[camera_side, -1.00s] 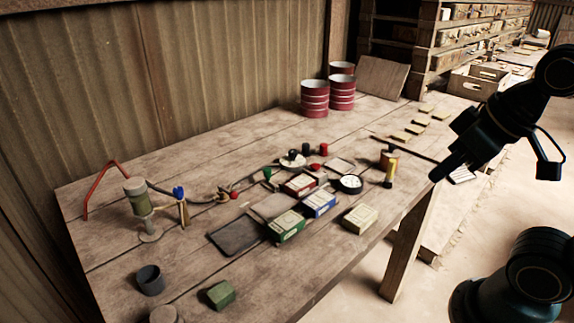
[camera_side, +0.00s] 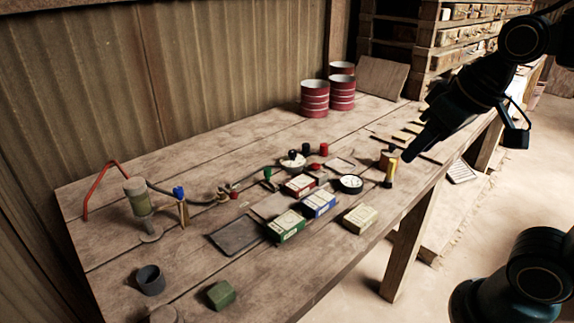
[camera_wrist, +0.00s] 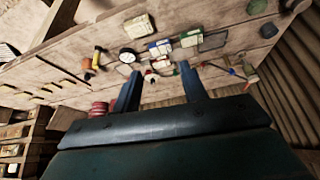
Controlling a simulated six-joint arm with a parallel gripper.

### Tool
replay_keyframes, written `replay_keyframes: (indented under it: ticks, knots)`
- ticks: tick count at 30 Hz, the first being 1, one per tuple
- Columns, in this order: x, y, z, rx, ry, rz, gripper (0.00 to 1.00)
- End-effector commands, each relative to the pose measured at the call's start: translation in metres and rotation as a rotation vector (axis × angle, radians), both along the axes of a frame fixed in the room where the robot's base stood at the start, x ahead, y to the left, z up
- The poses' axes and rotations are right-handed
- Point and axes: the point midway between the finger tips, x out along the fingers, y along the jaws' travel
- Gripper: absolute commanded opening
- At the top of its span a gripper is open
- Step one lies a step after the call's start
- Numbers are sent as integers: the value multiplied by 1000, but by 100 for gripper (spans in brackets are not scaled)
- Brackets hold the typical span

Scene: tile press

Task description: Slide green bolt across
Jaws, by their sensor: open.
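A small green-topped peg (camera_side: 268,174), which looks like the green bolt, stands mid-table beside a dark hose. It is too small to make out any track or bolt housing. My gripper (camera_side: 407,157) is open and empty over the right edge of the table, well to the right of the green peg and apart from it. In the wrist view, both fingers of my gripper (camera_wrist: 160,72) show spread, with the tabletop items beyond. I cannot pick out the green peg surely in that view.
Near my gripper stands a yellow post (camera_side: 390,173). Green (camera_side: 286,227), blue (camera_side: 319,204) and red (camera_side: 300,185) boxes, a cream box (camera_side: 360,218) and a round dial (camera_side: 350,183) crowd the middle. Red drums (camera_side: 315,98) stand at the back.

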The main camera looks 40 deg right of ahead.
Motion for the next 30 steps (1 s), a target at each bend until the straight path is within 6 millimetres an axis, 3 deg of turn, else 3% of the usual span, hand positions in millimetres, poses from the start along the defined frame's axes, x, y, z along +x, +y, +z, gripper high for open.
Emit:
replay_keyframes:
  ticks: [6,15,22,30]
  knots:
    - [50,-3,15,12,23,-87,43]
    - [122,-4,22,23,46,-212,43]
    - [177,-2,16,29,60,-307,43]
    - [240,5,-5,31,72,-417,43]
